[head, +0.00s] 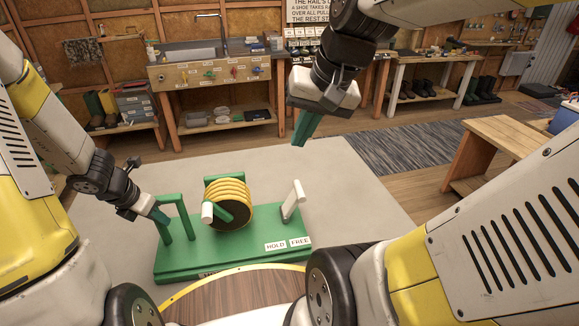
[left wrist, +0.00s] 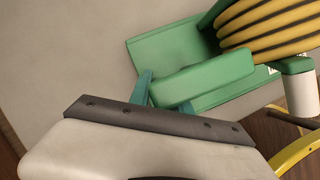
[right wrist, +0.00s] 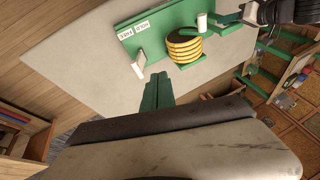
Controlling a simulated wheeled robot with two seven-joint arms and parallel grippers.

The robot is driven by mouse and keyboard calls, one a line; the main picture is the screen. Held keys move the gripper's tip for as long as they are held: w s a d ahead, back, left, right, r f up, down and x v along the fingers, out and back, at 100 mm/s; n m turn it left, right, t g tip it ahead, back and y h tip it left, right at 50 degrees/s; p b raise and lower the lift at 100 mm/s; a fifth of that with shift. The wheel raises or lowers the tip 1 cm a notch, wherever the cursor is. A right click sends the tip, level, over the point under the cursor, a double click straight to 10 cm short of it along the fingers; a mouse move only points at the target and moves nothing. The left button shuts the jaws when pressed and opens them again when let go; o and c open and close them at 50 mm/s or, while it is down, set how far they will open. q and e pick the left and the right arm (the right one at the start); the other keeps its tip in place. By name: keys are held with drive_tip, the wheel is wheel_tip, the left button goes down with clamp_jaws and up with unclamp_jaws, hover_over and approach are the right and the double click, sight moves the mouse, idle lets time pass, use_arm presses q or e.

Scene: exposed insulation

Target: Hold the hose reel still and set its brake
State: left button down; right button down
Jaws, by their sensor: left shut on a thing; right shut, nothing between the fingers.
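The hose reel (head: 230,190), wound with yellow hose, stands on a green base (head: 200,262); it also shows in the right wrist view (right wrist: 184,46). A crank with a white knob (head: 207,212) is on its front. My left gripper (head: 158,213) is shut on the green upright frame (head: 184,206) at the base's left end; its fingers straddle the green bar (left wrist: 205,82) in the left wrist view. The white brake lever (head: 293,200) leans right, towards FREE (head: 299,242), away from HOLD (head: 275,246). My right gripper (head: 302,128) is shut and empty, above and apart from the lever.
The base stands on a pale grey mat (head: 345,190). A wooden bench (head: 500,140) stands at the right, and a sink counter (head: 210,75) at the back. The space between my right gripper and the lever is clear.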

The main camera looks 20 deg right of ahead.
drive_tip(key=w+d+f+m+g+y, duration=0.2)
drive_tip(key=w+d+f+m+y, duration=0.3)
drive_tip(key=w+d+f+m, duration=0.4)
drive_tip(key=w+d+f+m+g+y, duration=0.2)
drive_tip(key=w+d+f+m+y, duration=0.3)
drive_tip(key=d+f+m, duration=0.45)
drive_tip(key=a+f+n, duration=0.2)
drive_tip(key=a+f, duration=0.5)
drive_tip(key=a, duration=0.3)
drive_tip(key=shift+w+f, duration=0.25)
drive_tip(key=shift+f, duration=0.05)
drive_tip(key=shift+a+h, duration=0.15)
drive_tip(key=shift+h, duration=0.15)
